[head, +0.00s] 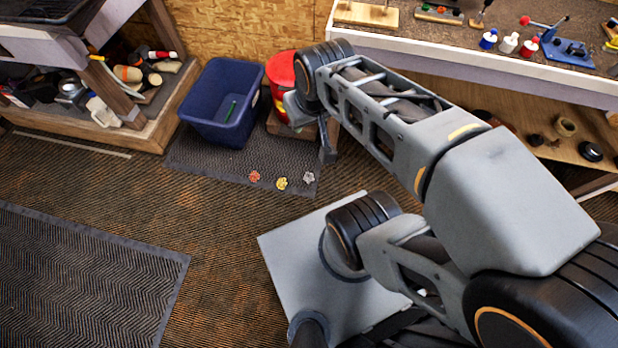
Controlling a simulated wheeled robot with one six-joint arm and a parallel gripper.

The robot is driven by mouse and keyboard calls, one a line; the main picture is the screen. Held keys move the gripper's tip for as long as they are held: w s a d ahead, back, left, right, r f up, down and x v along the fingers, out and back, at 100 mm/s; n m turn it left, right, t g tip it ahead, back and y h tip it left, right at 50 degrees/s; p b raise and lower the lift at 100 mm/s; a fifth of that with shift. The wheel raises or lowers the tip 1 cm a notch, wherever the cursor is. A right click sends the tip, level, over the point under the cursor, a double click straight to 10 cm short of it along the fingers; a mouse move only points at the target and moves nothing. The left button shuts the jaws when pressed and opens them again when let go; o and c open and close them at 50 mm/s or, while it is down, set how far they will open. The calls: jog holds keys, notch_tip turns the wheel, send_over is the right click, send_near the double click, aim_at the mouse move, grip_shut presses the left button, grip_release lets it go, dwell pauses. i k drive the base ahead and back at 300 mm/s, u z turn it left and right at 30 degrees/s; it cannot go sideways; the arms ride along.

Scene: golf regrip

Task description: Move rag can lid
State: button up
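The red rag can (278,98) stands beside the blue bin, against the plywood wall. My arm covers its right side. Its red top (281,68) shows at the left of my wrist; I cannot tell whether the lid sits flat or is apart from the can. My gripper (327,150) is mostly hidden by my own wrist, just right of and in front of the can. Only a dark part of it hangs down. I cannot see the gap between its fingers or anything held.
A blue bin (207,103) with a green item inside stands left of the can. Three small rosette-like items lie on the dark mat (210,165). A workbench (440,48) with tools runs along the right; a cluttered shelf (150,125) stands left. The middle floor is clear.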

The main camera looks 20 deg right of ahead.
aim_at(279, 70)
jog(key=k, duration=0.5)
jog(key=z, duration=1.55)
jog(key=i, duration=2.15)
jog(key=u, duration=3.45)
jog(key=i, duration=0.5)
